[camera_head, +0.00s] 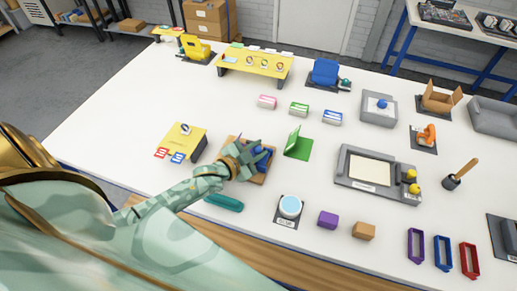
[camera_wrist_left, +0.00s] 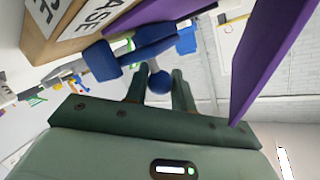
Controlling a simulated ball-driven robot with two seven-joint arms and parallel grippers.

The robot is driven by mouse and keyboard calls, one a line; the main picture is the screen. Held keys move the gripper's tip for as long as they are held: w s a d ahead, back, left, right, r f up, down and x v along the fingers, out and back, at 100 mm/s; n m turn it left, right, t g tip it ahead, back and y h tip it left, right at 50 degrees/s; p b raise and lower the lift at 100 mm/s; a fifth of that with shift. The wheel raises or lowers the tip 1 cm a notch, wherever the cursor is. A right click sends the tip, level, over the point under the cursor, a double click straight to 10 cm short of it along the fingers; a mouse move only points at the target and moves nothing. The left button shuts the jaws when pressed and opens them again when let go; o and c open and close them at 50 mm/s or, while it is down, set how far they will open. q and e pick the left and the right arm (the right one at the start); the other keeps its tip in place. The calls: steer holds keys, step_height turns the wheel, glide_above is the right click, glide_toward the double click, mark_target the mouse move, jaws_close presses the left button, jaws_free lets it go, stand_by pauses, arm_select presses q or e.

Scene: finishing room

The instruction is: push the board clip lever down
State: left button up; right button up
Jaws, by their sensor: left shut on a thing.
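The board clip, a wooden base (camera_head: 262,179) with blue clip parts (camera_head: 263,155), sits near the front middle of the white table, left of the green folded card. My left gripper (camera_head: 246,160) reaches over it from the left and hides part of it. In the left wrist view, my left gripper's two dark green fingers (camera_wrist_left: 160,88) are shut on a round blue knob (camera_wrist_left: 158,82) near the blue lever bar (camera_wrist_left: 145,40). The wooden base (camera_wrist_left: 70,30) with white labels shows behind. How far down the lever stands is not clear. My right gripper is out of view.
A yellow stand (camera_head: 183,138) is left of the clip; a teal object (camera_head: 224,203) lies in front. A green folded card (camera_head: 299,149) and a grey tray (camera_head: 345,182) stand to the right. A purple panel (camera_wrist_left: 270,60) is close beside the fingers in the wrist view.

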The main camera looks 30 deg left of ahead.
mark_target(258, 148)
arm_select(q)
steer(key=o, duration=0.7)
steer(key=shift+c, duration=0.2)
steer(key=shift+r, duration=0.35)
step_height(258, 148, up, 3)
steer(key=shift+d+r+p, duration=0.1)
steer(key=shift+p, duration=0.65)
steer(key=s+d+r+p, duration=0.2)
steer(key=s+d+r, duration=0.5)
steer(key=s+r, duration=0.2)
steer(key=s, duration=0.2)
steer(key=shift+s, duration=0.4)
steer(key=shift+d, duration=0.1)
